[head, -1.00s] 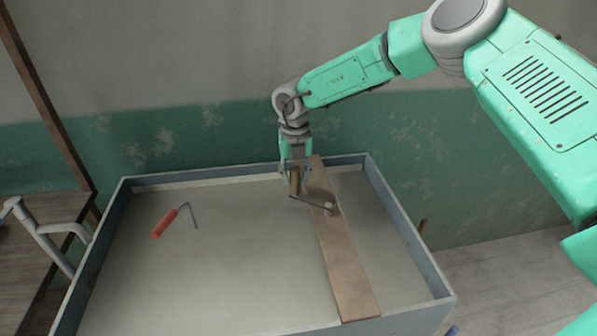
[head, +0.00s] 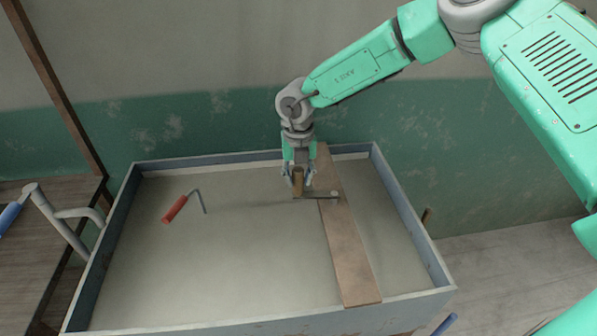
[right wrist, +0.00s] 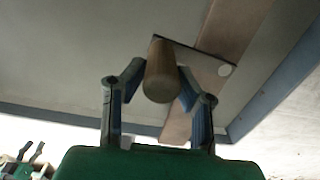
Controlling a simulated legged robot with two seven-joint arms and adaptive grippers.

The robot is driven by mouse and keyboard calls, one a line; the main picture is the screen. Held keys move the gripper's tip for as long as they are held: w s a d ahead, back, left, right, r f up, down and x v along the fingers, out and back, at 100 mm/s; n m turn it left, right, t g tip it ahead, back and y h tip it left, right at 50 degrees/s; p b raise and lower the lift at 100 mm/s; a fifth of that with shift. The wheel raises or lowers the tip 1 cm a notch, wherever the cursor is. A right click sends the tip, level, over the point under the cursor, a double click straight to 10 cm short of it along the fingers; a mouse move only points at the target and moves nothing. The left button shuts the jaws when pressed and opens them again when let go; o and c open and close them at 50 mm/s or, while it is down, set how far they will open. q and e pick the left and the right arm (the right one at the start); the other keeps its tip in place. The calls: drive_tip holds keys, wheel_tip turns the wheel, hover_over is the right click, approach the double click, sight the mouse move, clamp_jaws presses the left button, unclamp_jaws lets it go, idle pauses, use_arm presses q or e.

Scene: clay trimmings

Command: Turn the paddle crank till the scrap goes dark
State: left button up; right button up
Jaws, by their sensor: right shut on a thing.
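The paddle crank has a wooden grip (head: 298,182) on a thin dark arm that runs right to a pale round hub (head: 334,195) on a wooden plank (head: 348,250). My right gripper (head: 298,178) is shut on the wooden grip, its fingers on both sides of it. In the right wrist view the grip (right wrist: 160,75) stands between the two fingertips, with the hub (right wrist: 225,70) beyond. The plank lies across the grey trough (head: 110,250), which holds smooth grey-beige scrap (head: 240,250).
A red-handled tool (head: 176,208) with a bent metal rod lies on the scrap at left. A wooden table (head: 35,250) and a grey pipe frame (head: 62,235) with a blue grip stand left of the trough. A wall is behind.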

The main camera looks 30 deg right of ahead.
drive_tip(key=s, duration=0.1)
drive_tip(key=s+a+p, duration=0.1)
drive_tip(key=shift+s, duration=0.35)
drive_tip(key=shift+s+d+r+p, duration=0.1)
drive_tip(key=shift+s+p, duration=0.2)
drive_tip(key=shift+s, duration=0.25)
drive_tip(key=s+p, duration=0.1)
drive_tip(key=s, duration=0.1)
drive_tip(key=shift+s, duration=0.45)
drive_tip(key=shift+d, duration=0.1)
